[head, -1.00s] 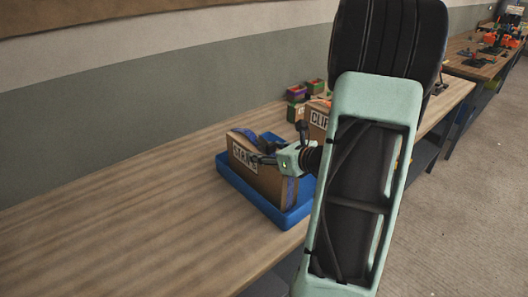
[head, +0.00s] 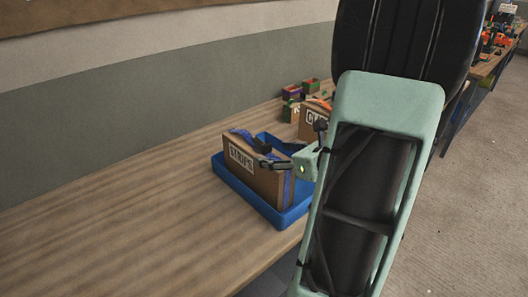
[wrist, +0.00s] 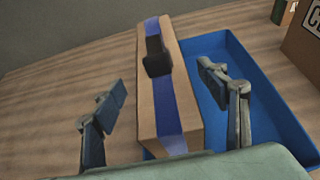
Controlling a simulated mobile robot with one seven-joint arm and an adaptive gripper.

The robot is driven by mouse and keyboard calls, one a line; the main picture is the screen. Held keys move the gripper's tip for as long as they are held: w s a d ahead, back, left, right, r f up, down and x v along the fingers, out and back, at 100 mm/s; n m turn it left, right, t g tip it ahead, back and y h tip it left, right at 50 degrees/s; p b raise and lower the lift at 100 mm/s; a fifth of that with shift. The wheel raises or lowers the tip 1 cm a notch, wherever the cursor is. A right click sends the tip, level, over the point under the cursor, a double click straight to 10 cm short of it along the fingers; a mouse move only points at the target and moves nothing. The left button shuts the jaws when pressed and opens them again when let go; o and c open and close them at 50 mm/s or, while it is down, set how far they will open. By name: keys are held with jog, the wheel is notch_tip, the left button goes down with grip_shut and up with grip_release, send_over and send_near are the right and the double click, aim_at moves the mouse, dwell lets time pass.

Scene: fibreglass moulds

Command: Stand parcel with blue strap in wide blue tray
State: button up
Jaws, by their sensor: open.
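The parcel with the blue strap (head: 256,171) is a brown carton with a white label reading "STRAPS" and a dark handle on top. It stands upright in the wide blue tray (head: 279,216), towards its left side. In the wrist view the parcel (wrist: 187,100) shows between my spread fingers, with gaps on both sides, and the tray (wrist: 262,82) lies to its right. My gripper (wrist: 165,97) is open and around the parcel, not closed on it. In the head view my gripper (head: 268,158) is at the parcel's top, partly hiding it.
Another brown carton (head: 311,122) with a partly hidden label stands behind the tray. Small coloured boxes (head: 291,93) sit farther back. The wooden bench (head: 110,220) is clear to the left. My arm hides the area right of the tray.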

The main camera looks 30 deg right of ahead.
jog(key=v, duration=0.5)
dwell(0.5)
